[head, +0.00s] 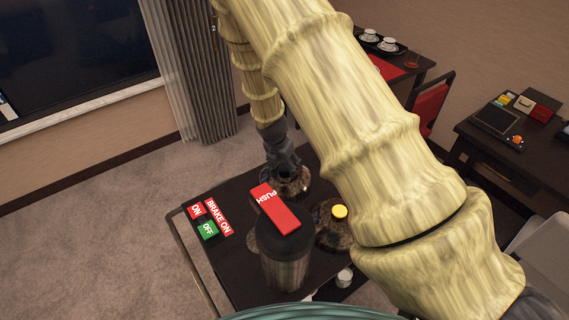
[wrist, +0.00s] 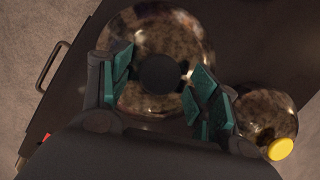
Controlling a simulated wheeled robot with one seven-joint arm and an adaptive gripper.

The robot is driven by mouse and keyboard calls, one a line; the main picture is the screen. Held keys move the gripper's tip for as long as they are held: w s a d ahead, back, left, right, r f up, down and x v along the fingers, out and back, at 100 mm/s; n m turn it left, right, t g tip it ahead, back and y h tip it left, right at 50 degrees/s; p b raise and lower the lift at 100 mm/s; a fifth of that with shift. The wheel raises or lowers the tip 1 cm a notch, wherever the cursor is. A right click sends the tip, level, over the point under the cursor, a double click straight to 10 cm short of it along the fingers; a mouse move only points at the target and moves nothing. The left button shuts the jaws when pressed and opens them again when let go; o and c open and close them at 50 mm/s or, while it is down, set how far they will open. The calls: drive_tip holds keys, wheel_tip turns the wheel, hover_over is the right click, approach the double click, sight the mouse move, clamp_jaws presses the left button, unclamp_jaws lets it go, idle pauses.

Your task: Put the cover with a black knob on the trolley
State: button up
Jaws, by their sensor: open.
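The cover with a black knob (wrist: 160,74) is a round, shiny, mottled brown dome on the dark trolley top (wrist: 262,30). In the head view its dome (head: 290,187) shows below my gripper, and its knob is hidden there. My gripper (head: 285,165) points down over it. In the wrist view my gripper (wrist: 163,88) is open, with a teal-padded finger on each side of the black knob. I cannot tell whether the pads touch it. The trolley (head: 238,262) stands in front of me.
A second cover with a yellow knob (head: 339,212) stands close by, near the right finger in the wrist view. A black flask with a red PUSH lid (head: 282,212) stands nearer. Red and green brake labels (head: 208,230) mark the trolley's left side. Desks with items stand at right.

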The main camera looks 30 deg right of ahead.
drive_tip(key=shift+r, duration=0.15)
drive_tip(key=b+v, duration=0.3)
drive_tip(key=v, duration=0.9)
drive_tip(key=shift+b, duration=0.4)
